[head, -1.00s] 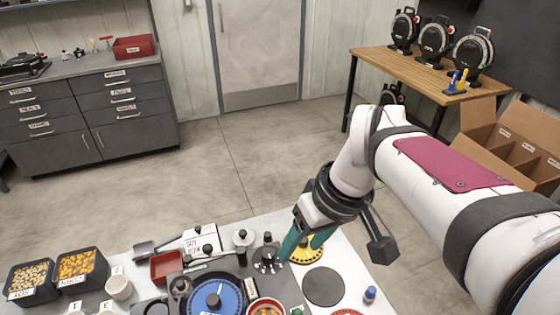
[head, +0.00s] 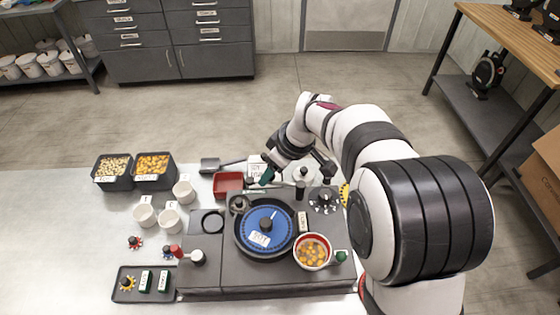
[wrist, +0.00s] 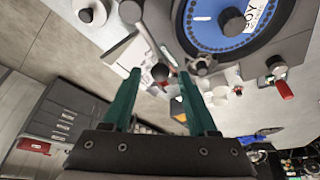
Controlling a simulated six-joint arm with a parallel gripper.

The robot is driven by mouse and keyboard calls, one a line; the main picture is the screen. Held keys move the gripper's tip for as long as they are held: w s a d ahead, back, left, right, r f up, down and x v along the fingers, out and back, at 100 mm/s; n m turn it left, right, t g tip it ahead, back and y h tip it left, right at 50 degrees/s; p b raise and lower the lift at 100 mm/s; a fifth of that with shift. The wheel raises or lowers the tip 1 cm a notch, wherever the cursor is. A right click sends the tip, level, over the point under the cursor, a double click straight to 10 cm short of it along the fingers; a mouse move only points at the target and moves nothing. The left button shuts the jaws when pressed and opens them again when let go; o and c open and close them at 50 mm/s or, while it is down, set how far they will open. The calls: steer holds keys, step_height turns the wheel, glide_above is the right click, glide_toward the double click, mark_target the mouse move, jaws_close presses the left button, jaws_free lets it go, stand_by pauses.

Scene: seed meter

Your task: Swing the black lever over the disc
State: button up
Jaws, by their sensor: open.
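The blue disc (head: 258,216) sits in its dark round housing on the grey seed meter (head: 240,280); it also shows at the top of the wrist view (wrist: 205,35). My gripper (head: 268,175) is behind the disc, above the meter's back edge, with teal fingers apart. In the wrist view a black round knob (wrist: 160,72) shows between the open fingers; I cannot tell whether they touch it. A black upright handle (head: 300,190) stands behind the disc to the right. Which of these black parts belongs to the lever is unclear, as my gripper hides some of this area.
A red bowl of orange seeds (head: 312,252) is right of the disc, and a red-knobbed lever (head: 178,251) is on the left. A red tray (head: 228,184), white cups (head: 170,221) and black seed bins (head: 153,171) stand back left. Bare table shows front left.

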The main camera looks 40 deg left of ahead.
jaws_close()
stand_by(0.3)
stand_by(1.2)
